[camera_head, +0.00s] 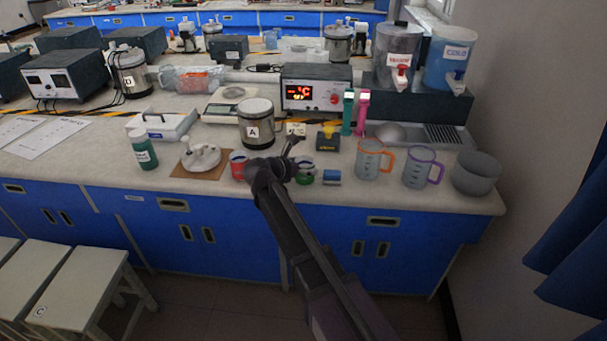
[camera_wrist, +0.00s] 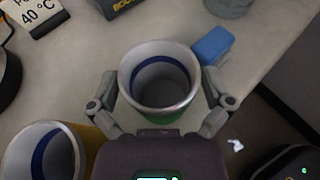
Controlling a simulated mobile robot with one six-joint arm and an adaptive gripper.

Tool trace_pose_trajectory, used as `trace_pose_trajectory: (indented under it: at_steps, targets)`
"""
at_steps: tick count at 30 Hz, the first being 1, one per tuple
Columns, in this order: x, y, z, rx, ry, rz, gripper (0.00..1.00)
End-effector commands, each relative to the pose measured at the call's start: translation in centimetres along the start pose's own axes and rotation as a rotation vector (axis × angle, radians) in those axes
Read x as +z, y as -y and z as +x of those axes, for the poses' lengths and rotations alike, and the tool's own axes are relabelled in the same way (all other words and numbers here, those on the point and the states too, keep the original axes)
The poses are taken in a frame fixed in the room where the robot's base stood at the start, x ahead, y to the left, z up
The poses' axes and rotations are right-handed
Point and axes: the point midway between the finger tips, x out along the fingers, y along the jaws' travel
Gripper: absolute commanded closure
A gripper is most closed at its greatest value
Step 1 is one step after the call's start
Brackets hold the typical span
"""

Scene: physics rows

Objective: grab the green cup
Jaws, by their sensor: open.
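The green cup (camera_head: 305,174) stands upright on the bench near its front edge, partly hidden by my arm in the head view. In the wrist view the green cup (camera_wrist: 160,108) shows from above, with a pale rim, a blue band inside and a little green outside. My gripper (camera_wrist: 160,80) is open, with one finger on each side of the cup. I cannot tell whether the fingers touch it. In the head view my gripper (camera_head: 291,151) is at the cup, and the fingers are hard to make out.
A blue block (camera_wrist: 213,45) lies close to the right finger. Another cup (camera_wrist: 42,152), yellowish outside, stands at lower left in the wrist view. A red cup (camera_head: 238,165) stands left of my gripper. An orange-handled jug (camera_head: 368,160) and a purple-handled jug (camera_head: 418,168) stand to the right.

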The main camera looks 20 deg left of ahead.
Motion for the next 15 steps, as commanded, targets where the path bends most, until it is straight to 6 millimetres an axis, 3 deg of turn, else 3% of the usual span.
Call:
trace_pose_trajectory:
  at_steps: [13, 15]
  targets:
    - [0.01, 0.01, -0.06, 0.0, 0.0, 0.0, 0.0]
    - [0.01, 0.0, -0.07, 0.0, 0.0, 0.0, 0.21]
